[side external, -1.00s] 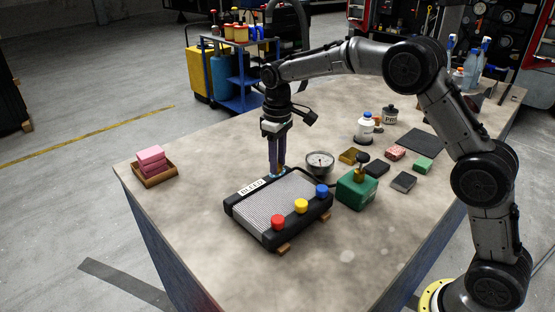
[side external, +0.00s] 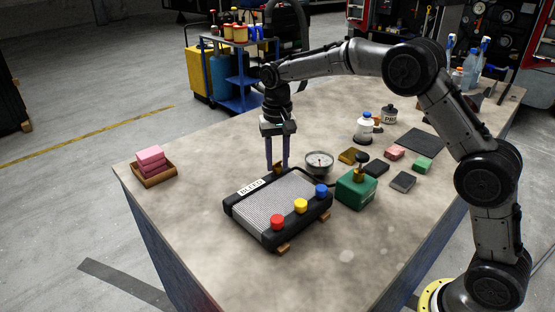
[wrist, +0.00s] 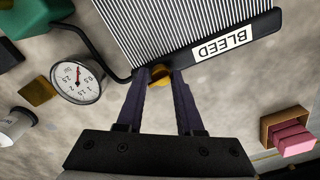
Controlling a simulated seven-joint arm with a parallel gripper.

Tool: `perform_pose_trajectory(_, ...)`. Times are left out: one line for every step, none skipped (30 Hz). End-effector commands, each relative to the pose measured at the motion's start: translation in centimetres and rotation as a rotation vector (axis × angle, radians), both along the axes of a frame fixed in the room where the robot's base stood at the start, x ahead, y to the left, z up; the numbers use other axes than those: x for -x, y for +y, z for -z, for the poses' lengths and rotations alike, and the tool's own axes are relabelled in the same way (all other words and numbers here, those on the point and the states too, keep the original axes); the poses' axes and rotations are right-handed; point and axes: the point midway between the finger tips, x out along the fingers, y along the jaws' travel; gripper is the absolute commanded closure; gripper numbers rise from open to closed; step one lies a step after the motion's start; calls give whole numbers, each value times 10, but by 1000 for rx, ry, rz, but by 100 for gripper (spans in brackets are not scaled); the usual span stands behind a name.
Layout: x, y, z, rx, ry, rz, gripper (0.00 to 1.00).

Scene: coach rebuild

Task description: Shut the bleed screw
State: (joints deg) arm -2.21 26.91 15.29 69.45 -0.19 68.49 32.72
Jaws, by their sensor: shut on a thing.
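The radiator-like unit with a ribbed face (side external: 275,203) lies on the bench, with a white BLEED label (side external: 251,187) on its far edge. It also shows at the top of the wrist view (wrist: 180,30). The brass bleed screw (wrist: 160,78) sticks out at that edge beside the label, partly hidden between my fingertips. My gripper (side external: 277,170) points down at the unit's far edge. In the wrist view my gripper (wrist: 161,76) is shut on the screw, one dark finger on each side. The screw is hidden in the side view.
Red (side external: 277,222), yellow (side external: 301,206) and blue (side external: 321,190) caps stand on the unit's near edge. A dial gauge (side external: 319,161) and a green pump box (side external: 357,190) are to the right, with a dark hose near the gauge. A tray of pink blocks (side external: 156,175) stands left.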

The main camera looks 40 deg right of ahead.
Motion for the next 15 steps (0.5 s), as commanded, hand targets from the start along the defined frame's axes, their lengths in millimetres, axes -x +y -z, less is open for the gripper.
perform_pose_trajectory(1, 5, 1, -9, 3, 14, 100)
perform_pose_trajectory(1, 5, 1, -8, 2, 24, 100)
perform_pose_trajectory(1, 5, 1, -8, 2, 35, 100)
perform_pose_trajectory(1, 5, 1, -8, 2, 42, 100)
perform_pose_trajectory(1, 5, 1, -8, 2, 48, 100)
perform_pose_trajectory(0, 5, 1, -8, 2, 55, 100)
perform_pose_trajectory(0, 5, 1, -8, 1, 59, 100)
perform_pose_trajectory(0, 5, 0, -8, 1, 63, 100)
perform_pose_trajectory(0, 5, 0, -8, 1, 66, 100)
perform_pose_trajectory(0, 5, 0, -8, 1, 68, 100)
perform_pose_trajectory(0, 5, 0, -8, 1, 69, 100)
perform_pose_trajectory(0, 5, 0, -8, 0, 70, 100)
perform_pose_trajectory(0, 5, 0, -8, 0, 70, 100)
perform_pose_trajectory(0, 5, 0, -8, 0, 70, 100)
perform_pose_trajectory(0, 5, 0, -9, -1, 70, 100)
